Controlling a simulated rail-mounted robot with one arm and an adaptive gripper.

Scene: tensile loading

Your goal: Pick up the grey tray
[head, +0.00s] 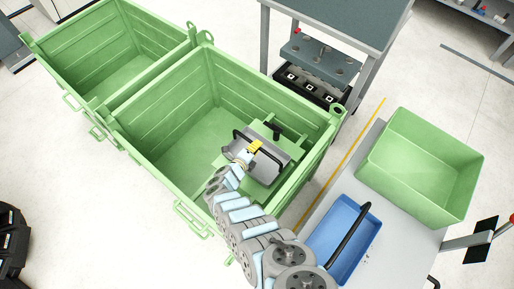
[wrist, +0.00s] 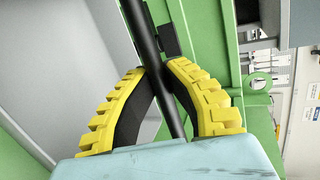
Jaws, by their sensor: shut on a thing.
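The grey tray (head: 268,172) is in the right part of the middle large green bin, with a black bar handle across its top. My gripper (head: 255,147) has its yellow fingers shut around that handle. In the wrist view, the yellow fingers (wrist: 161,70) close on the black bar from both sides, and the tray's grey surface (wrist: 70,55) fills the left. A green tray (head: 264,129) with a black handle lies partly under or behind the grey tray. My arm hides the near side of the grey tray, and I cannot tell whether it is lifted.
The green bin's walls (head: 157,100) surround the tray closely on the right. Another green bin (head: 90,55) at upper left looks empty. A bench at right carries a blue tray (head: 325,228) and a light green box (head: 413,170). A grey table (head: 340,20) stands behind.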

